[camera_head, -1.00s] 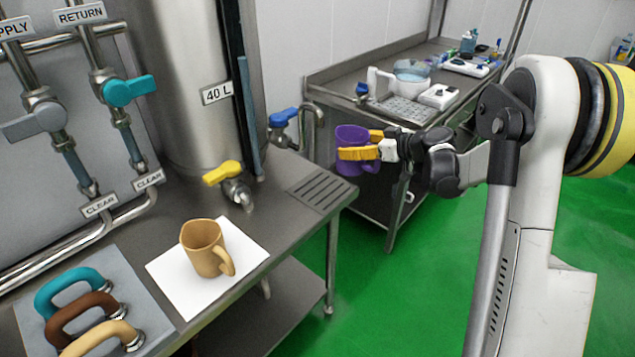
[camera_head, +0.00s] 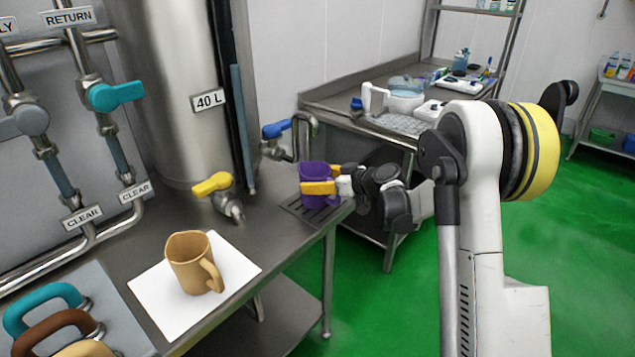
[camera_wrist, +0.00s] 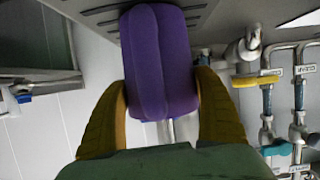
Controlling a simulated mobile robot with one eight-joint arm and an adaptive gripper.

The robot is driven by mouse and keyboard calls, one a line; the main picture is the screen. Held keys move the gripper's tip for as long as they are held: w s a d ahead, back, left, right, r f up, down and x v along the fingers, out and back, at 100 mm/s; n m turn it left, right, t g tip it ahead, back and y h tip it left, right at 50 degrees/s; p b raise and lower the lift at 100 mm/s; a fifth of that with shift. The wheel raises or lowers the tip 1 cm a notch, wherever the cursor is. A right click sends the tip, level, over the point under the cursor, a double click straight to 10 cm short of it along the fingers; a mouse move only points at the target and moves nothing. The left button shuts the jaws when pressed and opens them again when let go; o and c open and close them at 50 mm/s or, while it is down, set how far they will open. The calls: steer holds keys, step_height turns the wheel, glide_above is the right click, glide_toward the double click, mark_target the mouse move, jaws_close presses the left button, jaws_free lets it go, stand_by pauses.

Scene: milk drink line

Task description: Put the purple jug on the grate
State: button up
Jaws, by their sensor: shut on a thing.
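The purple jug (camera_head: 314,172) is held upright in my gripper (camera_head: 320,184) at the right end of the steel counter. The yellow fingers close on it from either side, and they also flank it in the wrist view (camera_wrist: 160,85). The grate (camera_head: 297,208) is a dark slotted panel at the counter's right corner. The jug is over the grate in the head view, and its base overlaps the grate's far part. I cannot tell whether the base touches the slots.
A tan mug (camera_head: 190,262) stands on a white sheet (camera_head: 150,292) on the counter. A yellow-handled tap (camera_head: 213,184) and a blue-handled tap (camera_head: 277,129) stick out near the grate. Coloured handles (camera_head: 45,296) lie at front left. A side table (camera_head: 340,100) stands behind.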

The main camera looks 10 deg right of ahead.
steer(key=shift+f, duration=0.15)
steer(key=o, duration=1.2)
steer(key=shift+o, duration=0.2)
